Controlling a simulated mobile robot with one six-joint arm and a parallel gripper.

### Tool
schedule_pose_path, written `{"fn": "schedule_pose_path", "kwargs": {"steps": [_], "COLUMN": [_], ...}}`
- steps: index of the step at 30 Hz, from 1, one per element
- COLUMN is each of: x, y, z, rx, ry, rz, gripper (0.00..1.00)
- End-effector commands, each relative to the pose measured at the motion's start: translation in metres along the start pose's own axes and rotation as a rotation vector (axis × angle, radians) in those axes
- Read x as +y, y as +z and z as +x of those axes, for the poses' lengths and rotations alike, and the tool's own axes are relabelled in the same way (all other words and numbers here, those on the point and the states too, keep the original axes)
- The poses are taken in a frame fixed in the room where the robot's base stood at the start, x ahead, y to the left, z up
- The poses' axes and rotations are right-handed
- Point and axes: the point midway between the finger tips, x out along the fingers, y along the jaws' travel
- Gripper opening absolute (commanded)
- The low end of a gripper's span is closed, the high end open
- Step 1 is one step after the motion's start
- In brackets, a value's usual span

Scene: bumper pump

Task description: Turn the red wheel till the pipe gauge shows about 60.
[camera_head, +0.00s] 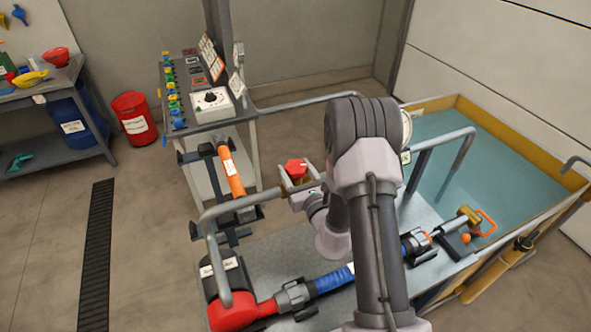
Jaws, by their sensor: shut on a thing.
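A round white gauge (407,128) stands just right of my arm, by the water tank. My arm covers part of its face, and no needle or reading can be made out.
A water tank (470,150) with a yellow rim fills the right side. A control console (212,104) stands behind.

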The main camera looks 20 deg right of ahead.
Motion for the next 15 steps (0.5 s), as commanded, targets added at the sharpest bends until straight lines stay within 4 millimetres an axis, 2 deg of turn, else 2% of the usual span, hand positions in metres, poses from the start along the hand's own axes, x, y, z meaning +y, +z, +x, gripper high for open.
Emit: {"fn": "schedule_pose_path", "kwargs": {"steps": [15], "x": [0.0008], "y": [0.0017], "z": [0.0002], "rx": [0.001], "ry": [-0.294], "rz": [-0.001], "gripper": [0.17]}}
